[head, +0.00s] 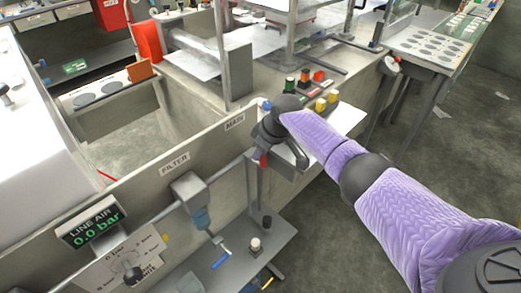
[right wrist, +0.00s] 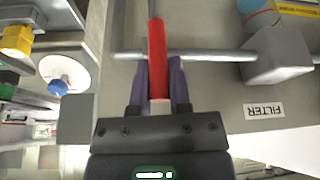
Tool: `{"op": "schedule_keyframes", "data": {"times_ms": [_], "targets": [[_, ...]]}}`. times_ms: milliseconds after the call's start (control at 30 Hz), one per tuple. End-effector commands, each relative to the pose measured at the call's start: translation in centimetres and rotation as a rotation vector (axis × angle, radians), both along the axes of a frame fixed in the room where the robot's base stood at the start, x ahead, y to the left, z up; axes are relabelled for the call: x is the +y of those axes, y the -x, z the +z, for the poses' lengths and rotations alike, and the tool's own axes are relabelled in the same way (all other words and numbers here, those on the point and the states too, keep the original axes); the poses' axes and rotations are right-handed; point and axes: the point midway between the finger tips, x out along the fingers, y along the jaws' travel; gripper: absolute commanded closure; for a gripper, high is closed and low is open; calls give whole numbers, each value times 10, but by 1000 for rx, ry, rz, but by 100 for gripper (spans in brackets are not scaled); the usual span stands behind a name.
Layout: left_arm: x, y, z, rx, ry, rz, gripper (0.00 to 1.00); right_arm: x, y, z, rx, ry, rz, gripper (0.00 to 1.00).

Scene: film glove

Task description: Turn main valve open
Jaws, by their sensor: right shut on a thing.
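The main valve's red handle (right wrist: 157,58) is between the two fingers of my right gripper (right wrist: 159,80), which is shut on it. In the right wrist view the handle lies crosswise to the grey pipe (right wrist: 205,56). In the head view only a small red part of the handle (head: 263,160) shows below my right gripper (head: 259,152); the valve body is hidden by the gripper. The MAIN label (head: 235,122) is on the wall panel just left of it. My left gripper is not in view.
The line air display (head: 91,227) reads 0.0 bar. A filter (head: 199,212) hangs on the pipe left of the valve, below the FILTER label (head: 174,163). A low shelf (head: 255,250) sits below. A block of coloured buttons (head: 318,92) stands close behind my right gripper.

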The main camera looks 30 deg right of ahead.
Motion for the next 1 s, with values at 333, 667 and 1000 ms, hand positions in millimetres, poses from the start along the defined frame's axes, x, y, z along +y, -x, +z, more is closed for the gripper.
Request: {"op": "schedule_keyframes", "data": {"times_ms": [333, 667, 1000], "targets": [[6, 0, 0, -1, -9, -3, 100, 0, 0, 0, 0, 0, 0, 100], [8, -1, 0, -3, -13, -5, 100, 0, 0, 0, 1, 1, 0, 100], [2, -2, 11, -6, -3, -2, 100, 0, 1, 2, -16, 47, 0, 100]]}}
